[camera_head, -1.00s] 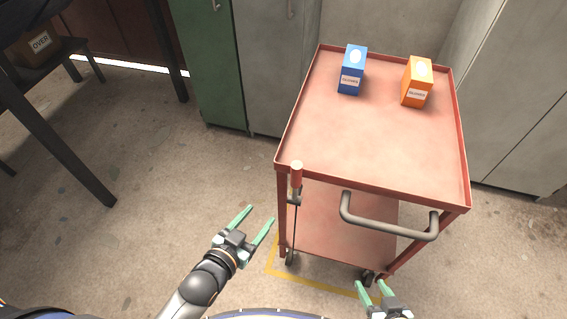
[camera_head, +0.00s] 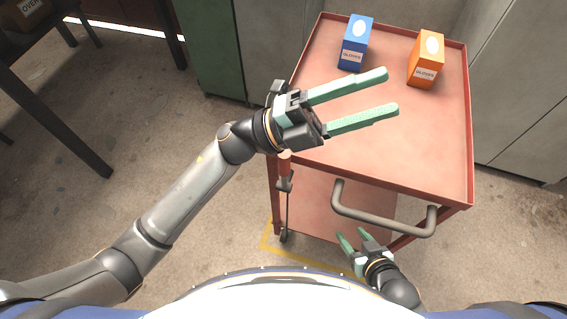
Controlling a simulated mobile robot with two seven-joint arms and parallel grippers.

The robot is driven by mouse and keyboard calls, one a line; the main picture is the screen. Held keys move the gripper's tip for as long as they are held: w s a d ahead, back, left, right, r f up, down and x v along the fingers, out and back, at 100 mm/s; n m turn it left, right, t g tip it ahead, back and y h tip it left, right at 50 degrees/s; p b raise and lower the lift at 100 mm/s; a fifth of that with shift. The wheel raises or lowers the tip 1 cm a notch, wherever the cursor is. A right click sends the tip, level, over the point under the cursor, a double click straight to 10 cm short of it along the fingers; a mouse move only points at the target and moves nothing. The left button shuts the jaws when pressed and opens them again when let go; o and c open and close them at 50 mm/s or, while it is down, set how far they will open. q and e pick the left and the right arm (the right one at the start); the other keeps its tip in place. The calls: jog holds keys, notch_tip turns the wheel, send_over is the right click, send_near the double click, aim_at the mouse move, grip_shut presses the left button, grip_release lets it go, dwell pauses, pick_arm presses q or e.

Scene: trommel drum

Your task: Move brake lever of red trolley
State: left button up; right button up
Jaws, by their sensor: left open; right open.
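The red trolley (camera_head: 430,150) stands in front of me. Its brake lever, with a red grip (camera_head: 285,166) on a thin rod, stands upright at the trolley's near left corner. The top of the grip is close below my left gripper's body and may be partly hidden by it. My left gripper (camera_head: 392,91) is open and empty, its fingers pointing right over the trolley's top tray. My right gripper (camera_head: 351,232) is open and empty, low in front of the trolley, just below its grey push handle (camera_head: 380,227).
A blue glove box (camera_head: 354,45) and an orange glove box (camera_head: 426,60) stand on the top tray. Grey cabinets (camera_head: 515,110) and a green cabinet (camera_head: 208,50) stand behind. A dark table (camera_head: 50,110) is at the left. Yellow tape (camera_head: 310,263) marks the floor.

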pick_arm(q)
jog(key=s+d+f+m+g+y, duration=0.2)
jog(key=s+d+m+g+y, duration=0.1)
jog(key=s+m+g+y, duration=0.5)
jog(key=m+t+y+b, duration=0.1)
jog(key=m+t+y, duration=0.7)
jog(key=y, duration=0.8)
send_near(285, 167)
jog(key=shift+w+a, duration=0.2)
jog(key=shift+w, duration=0.45)
notch_tip(285, 167, down, 12)
jog(key=shift+f+p, duration=0.2)
jog(key=shift+p, duration=0.4)
jog(key=shift+c, duration=0.3)
grip_shut()
